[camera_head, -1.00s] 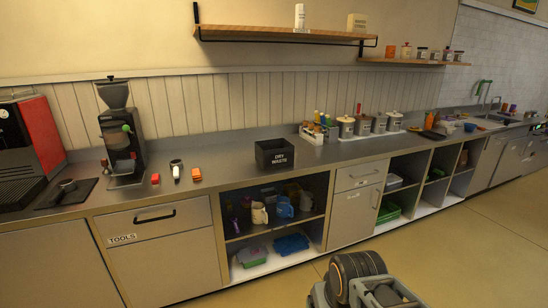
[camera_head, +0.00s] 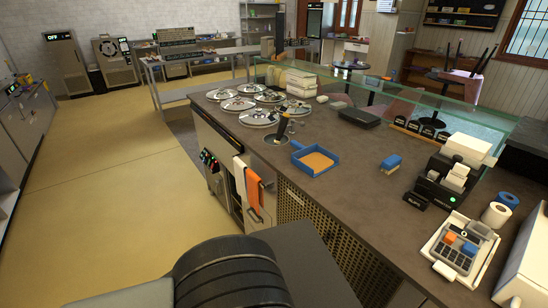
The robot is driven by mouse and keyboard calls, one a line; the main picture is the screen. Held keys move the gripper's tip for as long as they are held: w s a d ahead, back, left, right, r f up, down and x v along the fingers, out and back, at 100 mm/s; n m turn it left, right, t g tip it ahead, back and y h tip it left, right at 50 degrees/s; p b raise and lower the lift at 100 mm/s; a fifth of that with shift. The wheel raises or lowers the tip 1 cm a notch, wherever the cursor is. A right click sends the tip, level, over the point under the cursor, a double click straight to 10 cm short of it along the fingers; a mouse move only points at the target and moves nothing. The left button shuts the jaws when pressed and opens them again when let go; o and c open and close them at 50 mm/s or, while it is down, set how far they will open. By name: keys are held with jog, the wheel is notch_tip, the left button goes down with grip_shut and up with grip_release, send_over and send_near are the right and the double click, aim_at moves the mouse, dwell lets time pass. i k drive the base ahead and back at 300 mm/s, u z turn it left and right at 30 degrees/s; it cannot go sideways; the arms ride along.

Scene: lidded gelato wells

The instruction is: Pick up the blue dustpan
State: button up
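The blue dustpan (camera_head: 301,166) lies on the dark counter near its left edge, just right of the round-lidded wells. It has blue walls and a short blue handle toward the upper left. Its inside looks orange-tan; I cannot tell if that is its floor or something in it. The round metal lids (camera_head: 259,117) cover several gelato wells at the counter's far left end. My gripper is not in view; only a dark, rounded part of my own arm shows at the bottom.
A dark upright handle (camera_head: 283,126) stands by the dustpan. A blue block-like item (camera_head: 391,162), a black printer-like machine (camera_head: 441,186) and a light keypad device (camera_head: 459,250) are further right. Towels (camera_head: 254,190) hang on the counter's front. Yellow floor (camera_head: 95,190) at left is clear.

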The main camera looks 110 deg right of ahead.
aim_at(314, 160)
jog(key=z, duration=3.85)
jog(key=k, duration=0.55)
jog(key=u, duration=1.15)
jog(key=i, duration=1.8)
jog(key=z, duration=1.25)
jog(key=i, duration=0.85)
jog(key=z, duration=1)
